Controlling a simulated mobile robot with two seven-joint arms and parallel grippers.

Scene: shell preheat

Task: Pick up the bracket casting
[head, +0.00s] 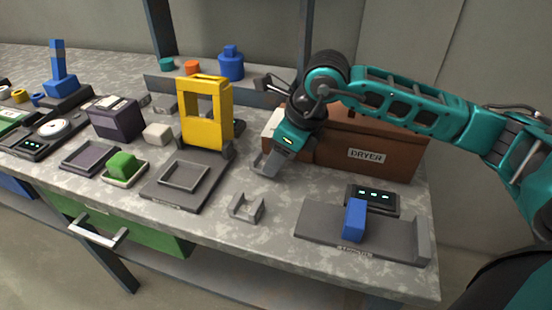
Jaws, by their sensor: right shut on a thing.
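My right gripper (266,163) reaches down from the right, in front of the brown dryer box. It is shut on a small grey piece at its fingertips, which I take for the bracket casting; its shape is mostly hidden by the fingers. It is close to the bench top, and I cannot tell whether it touches it. A grey U-shaped piece (246,208) stands apart on the bench, nearer the front edge. My left gripper is not in view.
The brown dryer box (400,160) stands behind and right of the gripper. A yellow frame (206,125) and a grey plate with a square tray (183,178) are to the left. A grey fixture with a blue block (355,220) is at the front right. Bench around the U-shaped piece is clear.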

